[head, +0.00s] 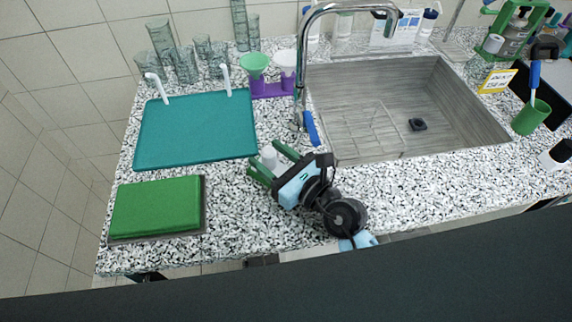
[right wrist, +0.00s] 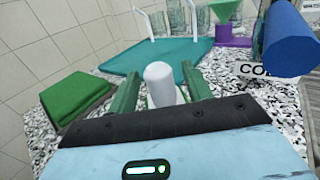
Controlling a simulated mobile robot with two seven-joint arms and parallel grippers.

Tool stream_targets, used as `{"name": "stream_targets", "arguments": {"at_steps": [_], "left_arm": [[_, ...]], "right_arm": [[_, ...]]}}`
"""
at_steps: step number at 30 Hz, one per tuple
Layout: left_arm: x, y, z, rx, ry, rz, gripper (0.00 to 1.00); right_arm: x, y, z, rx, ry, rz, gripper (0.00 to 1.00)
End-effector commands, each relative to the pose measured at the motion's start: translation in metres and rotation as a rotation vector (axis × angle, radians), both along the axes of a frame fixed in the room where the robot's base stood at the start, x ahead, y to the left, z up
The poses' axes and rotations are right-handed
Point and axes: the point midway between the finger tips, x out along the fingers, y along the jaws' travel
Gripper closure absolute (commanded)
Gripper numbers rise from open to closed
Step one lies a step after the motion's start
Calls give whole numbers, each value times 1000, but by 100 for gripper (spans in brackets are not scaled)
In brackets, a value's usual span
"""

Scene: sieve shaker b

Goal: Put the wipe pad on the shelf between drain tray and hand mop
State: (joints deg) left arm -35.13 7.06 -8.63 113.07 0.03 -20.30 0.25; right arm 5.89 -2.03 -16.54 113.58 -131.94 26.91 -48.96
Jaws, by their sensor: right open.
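A green pad (head: 156,205), perhaps the wipe pad, lies flat on a dark grey base at the counter's front left. It also shows in the right wrist view (right wrist: 75,104). A teal board (head: 195,130) with two white upright hooks lies behind it; I cannot tell whether it is the drain tray. My right gripper (head: 274,161) is open over the counter, right of the green pad. A white round-topped piece (right wrist: 161,84) is between its green fingers, with gaps visible on both sides. I cannot make out a shelf or a hand mop for sure. My left gripper is not in view.
The sink (head: 420,100) with a wire rack and tall faucet (head: 303,50) is behind and right of my right gripper. A blue handle (right wrist: 291,40) is close on its right. Glasses (head: 183,65) and funnels stand behind. Speckled counter is free between green pad and gripper.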

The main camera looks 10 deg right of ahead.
Motion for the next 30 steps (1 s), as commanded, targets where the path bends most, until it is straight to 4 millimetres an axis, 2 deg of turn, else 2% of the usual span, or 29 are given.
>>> {"name": "stream_targets", "arguments": {"at_steps": [12, 18, 24, 30], "left_arm": [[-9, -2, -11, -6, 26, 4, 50], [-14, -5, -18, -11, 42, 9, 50], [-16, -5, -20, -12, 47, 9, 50], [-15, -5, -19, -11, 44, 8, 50]], "right_arm": [[-60, -43, -4, -3, 5, 0, 50], [-84, -61, -3, -1, 7, 0, 50], [-94, -67, -1, 0, 1, 1, 50], [-93, -67, 2, 4, -8, 1, 47]]}}
